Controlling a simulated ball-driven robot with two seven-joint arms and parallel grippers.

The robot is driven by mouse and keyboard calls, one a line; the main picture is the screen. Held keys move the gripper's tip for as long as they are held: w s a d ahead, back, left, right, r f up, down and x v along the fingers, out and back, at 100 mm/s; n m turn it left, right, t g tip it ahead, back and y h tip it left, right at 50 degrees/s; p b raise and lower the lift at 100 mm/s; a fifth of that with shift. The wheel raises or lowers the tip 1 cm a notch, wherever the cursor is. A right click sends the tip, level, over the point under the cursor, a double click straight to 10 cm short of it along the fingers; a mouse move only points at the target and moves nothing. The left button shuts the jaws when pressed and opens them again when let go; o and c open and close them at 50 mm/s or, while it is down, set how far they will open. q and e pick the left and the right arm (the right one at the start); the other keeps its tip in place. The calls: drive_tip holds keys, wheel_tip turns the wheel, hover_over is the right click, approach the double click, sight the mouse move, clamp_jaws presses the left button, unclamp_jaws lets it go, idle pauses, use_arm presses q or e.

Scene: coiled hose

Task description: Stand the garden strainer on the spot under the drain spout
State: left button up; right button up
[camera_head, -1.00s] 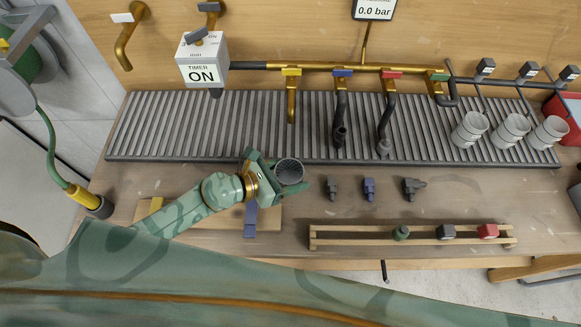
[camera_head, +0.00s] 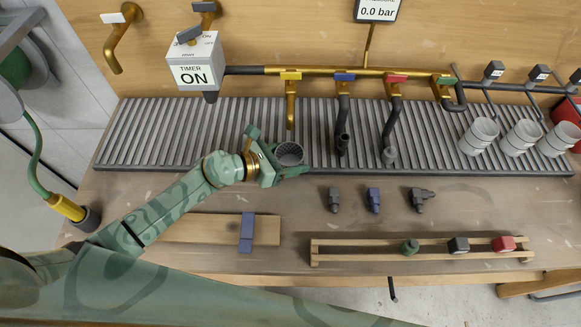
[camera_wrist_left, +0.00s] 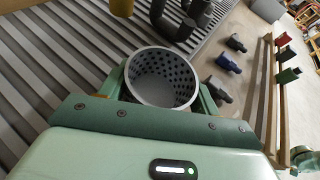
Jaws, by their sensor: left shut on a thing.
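The garden strainer is a grey cup with a perforated inside. It shows in the head view (camera_head: 289,154) and, from above, in the left wrist view (camera_wrist_left: 150,92). My left gripper (camera_head: 279,153) is shut on it, one finger on each side, and holds it over the front part of the slatted grate (camera_head: 150,135). Several spouts hang over the grate: a brass one with a yellow handle (camera_head: 291,108), and dark ones under the blue (camera_head: 343,125) and red (camera_head: 391,130) handles. I cannot tell which is the drain spout, and no marked spot shows. My right gripper is out of view.
Stacked grey cups (camera_head: 478,137) stand at the grate's right. Dark and blue fittings (camera_head: 374,200) lie in front of the grate. A wooden rack (camera_head: 345,249) with coloured pieces and a board with a blue block (camera_head: 247,232) lie nearer. The timer box (camera_head: 196,62) is at back left.

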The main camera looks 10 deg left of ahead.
sight(289, 142)
use_arm(q)
drive_tip(key=shift+w+a+f+b, duration=0.1)
drive_tip(key=shift+w+a+b, duration=0.1)
drive_tip(key=shift+w+b, duration=0.55)
drive_tip(key=shift+w+a+f+b, duration=0.15)
drive_tip(key=shift+w+b, duration=0.25)
drive_tip(key=shift+w, duration=0.7)
drive_tip(key=shift+w+a+f+b, duration=0.1)
drive_tip(key=shift+w+a+b, duration=0.1)
drive_tip(key=shift+w+b, duration=0.55)
drive_tip(key=shift+w+f, duration=0.1)
drive_tip(key=shift+w, duration=0.05)
drive_tip(key=o, duration=1.1)
drive_tip(key=shift+a, duration=0.15)
drive_tip(key=shift+p+v, duration=0.75)
drive_tip(key=shift+v, duration=1.75)
drive_tip(key=shift+s+a+r, duration=0.2)
drive_tip(key=shift+s+a, duration=0.05)
drive_tip(key=shift+s, duration=0.05)
